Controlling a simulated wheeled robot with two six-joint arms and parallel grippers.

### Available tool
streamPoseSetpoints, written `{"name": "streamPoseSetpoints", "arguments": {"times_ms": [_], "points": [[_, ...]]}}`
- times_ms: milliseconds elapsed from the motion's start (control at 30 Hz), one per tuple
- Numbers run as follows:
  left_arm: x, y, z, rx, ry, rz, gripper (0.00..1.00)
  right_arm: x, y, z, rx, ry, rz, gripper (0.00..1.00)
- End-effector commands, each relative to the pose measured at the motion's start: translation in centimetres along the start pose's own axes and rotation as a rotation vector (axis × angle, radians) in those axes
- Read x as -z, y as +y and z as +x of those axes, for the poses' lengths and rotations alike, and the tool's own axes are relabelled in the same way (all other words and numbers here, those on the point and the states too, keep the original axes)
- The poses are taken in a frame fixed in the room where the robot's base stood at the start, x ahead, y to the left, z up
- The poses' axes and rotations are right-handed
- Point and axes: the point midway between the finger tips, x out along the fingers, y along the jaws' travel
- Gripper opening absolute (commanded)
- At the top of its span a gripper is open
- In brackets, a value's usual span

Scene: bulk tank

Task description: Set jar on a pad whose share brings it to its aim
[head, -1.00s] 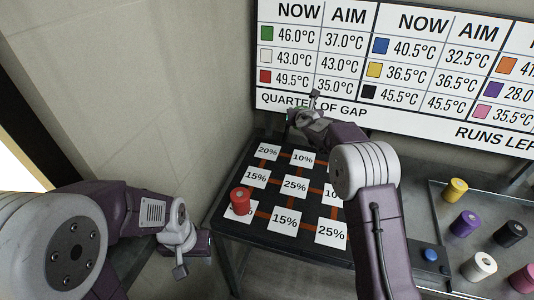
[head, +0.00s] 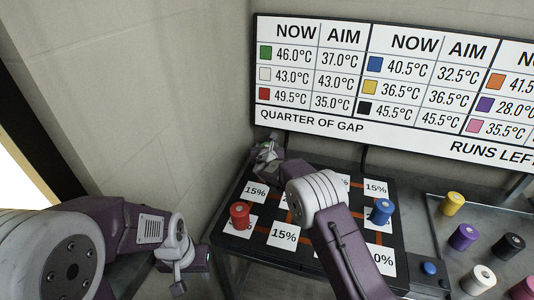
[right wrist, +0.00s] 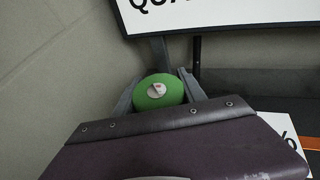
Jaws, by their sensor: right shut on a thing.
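My right gripper (head: 268,150) is shut on the green jar (right wrist: 158,92), held upright at the back left corner of the pad table (head: 222,243). In the right wrist view the jar sits between the two fingers, its light cap facing the camera. I cannot tell whether its base touches a pad. A red jar (head: 239,213) stands on a front left pad, and a blue jar (head: 381,212) stands on the right side. Readable pads show 15% (head: 255,192), 15% (head: 285,234) and 15% (head: 376,188); my right arm hides others. My left gripper (head: 188,270) hangs left of the table.
The board (head: 400,85) lists green at 46.0°C now, aim 37.0°C, and reads "QUARTER OF GAP". A side tray (head: 437,222) holds yellow (head: 453,203), purple (head: 463,237), black (head: 508,246), white (head: 478,279) and pink (head: 524,289) jars. A blue button (head: 429,268) sits beside it.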

Motion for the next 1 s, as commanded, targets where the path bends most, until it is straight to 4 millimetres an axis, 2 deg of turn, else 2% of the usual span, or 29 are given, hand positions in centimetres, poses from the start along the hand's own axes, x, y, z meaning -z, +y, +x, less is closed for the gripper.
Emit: {"name": "streamPoseSetpoints", "arguments": {"times_ms": [33,133,467,500,533,567,867,1000], "points": [[-0.1,0.0,0.5,0.000,0.000,0.000,0.36,1.3,-0.1,0.5,0.001,0.002,-0.002,0.02],[-0.1,0.0,0.6,0.000,0.000,0.000,0.36,2.2,0.0,0.9,0.000,0.001,-0.001,0.02],[-0.1,0.0,0.9,0.000,0.000,0.000,0.36,2.5,0.0,1.0,0.000,0.000,0.001,0.02],[-0.1,0.0,0.7,0.000,0.000,0.000,0.36,2.4,0.0,0.9,0.000,0.001,0.000,0.59],[-0.1,0.0,0.7,0.000,0.000,0.000,0.36,2.4,0.0,0.9,0.000,0.001,0.000,0.68],[-0.1,0.0,0.7,0.000,0.000,0.000,0.36,2.4,-0.1,0.9,0.000,0.001,0.000,0.70],[-0.1,0.0,0.5,0.000,0.000,0.000,0.36,2.2,-0.1,0.9,0.000,0.001,0.000,0.70],[-0.1,0.0,0.9,0.000,0.000,0.000,0.36,2.3,0.0,-0.1,0.000,0.000,0.000,0.70]]}}
